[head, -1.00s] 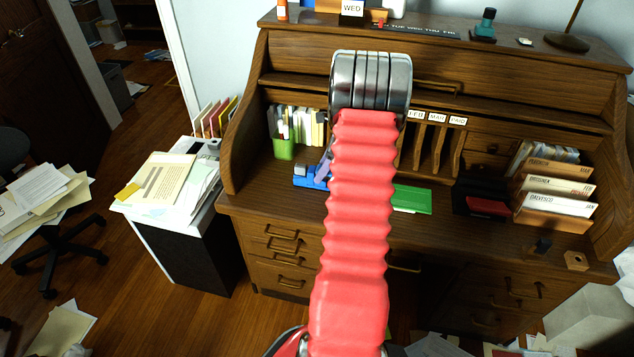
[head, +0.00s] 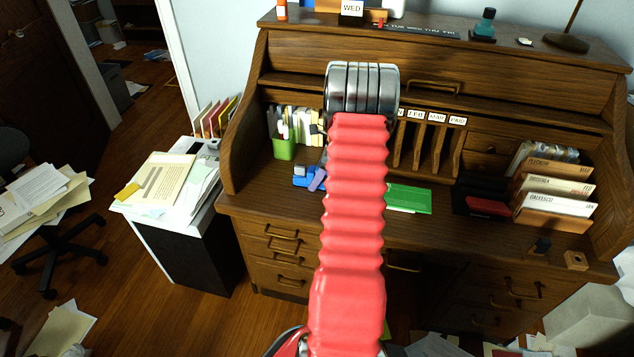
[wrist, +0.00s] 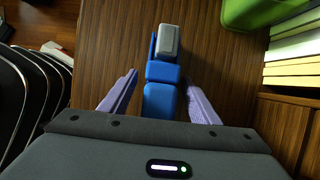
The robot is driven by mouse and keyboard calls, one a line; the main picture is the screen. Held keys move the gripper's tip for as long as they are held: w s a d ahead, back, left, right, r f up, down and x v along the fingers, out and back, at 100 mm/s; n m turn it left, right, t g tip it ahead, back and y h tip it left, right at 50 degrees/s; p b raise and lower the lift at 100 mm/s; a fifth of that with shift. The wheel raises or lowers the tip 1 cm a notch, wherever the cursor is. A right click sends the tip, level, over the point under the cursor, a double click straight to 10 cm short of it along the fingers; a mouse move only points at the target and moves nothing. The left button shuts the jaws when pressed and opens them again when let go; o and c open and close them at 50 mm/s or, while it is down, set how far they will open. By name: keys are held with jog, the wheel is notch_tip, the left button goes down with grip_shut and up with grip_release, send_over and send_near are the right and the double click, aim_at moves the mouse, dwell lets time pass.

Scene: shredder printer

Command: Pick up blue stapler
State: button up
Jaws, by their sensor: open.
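The blue stapler (wrist: 161,76) lies on the wooden desk, blue with a grey end. In the wrist view it points away from my gripper (wrist: 160,100). The two purple fingers are apart, one on each side of the stapler's near part, with a gap on both sides. The stapler's near end is hidden behind my gripper's grey body. In the head view the stapler (head: 303,176) shows at the left of the desktop. One purple finger (head: 317,180) shows beside it, and my red arm hides the rest of the gripper.
A green pen cup (head: 284,148) stands just behind the stapler, and it also shows in the wrist view (wrist: 243,12). A green folder (head: 409,198) lies on the desk to the right. The desk's curved left side panel (head: 240,140) is close by.

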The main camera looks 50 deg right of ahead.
jog(key=shift+c, duration=0.4)
jog(key=c, duration=1.3)
jog(key=shift+r, duration=0.15)
notch_tip(320, 180, up, 10)
jog(key=shift+f, duration=0.1)
jog(key=shift+n, duration=0.3)
